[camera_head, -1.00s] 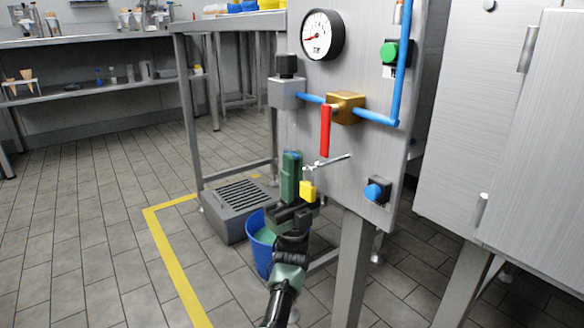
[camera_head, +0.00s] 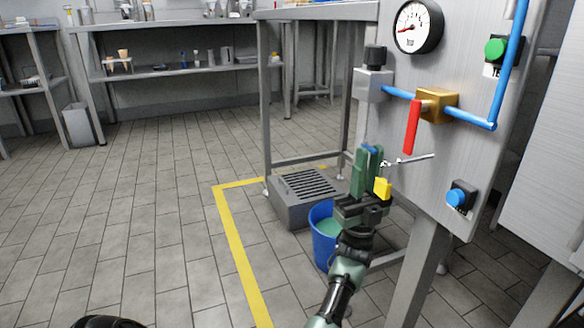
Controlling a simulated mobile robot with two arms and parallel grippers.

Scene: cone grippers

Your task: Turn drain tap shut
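A grey block with a black knob (camera_head: 375,55) on top sits at the panel's upper left edge and looks like the drain tap. A thin vertical line hangs below it, above a blue bucket (camera_head: 325,244) holding greenish liquid. A yellow tag or padlock (camera_head: 382,188) shows beside the fingers.
A red lever (camera_head: 412,126) hangs down from a brass valve (camera_head: 437,106) on the blue pipe. The panel (camera_head: 440,185) also carries a gauge (camera_head: 418,26), a green button (camera_head: 496,50) and a blue knob (camera_head: 458,197). A thin silver rod (camera_head: 408,160) sticks out near the gripper. Open floor lies left.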

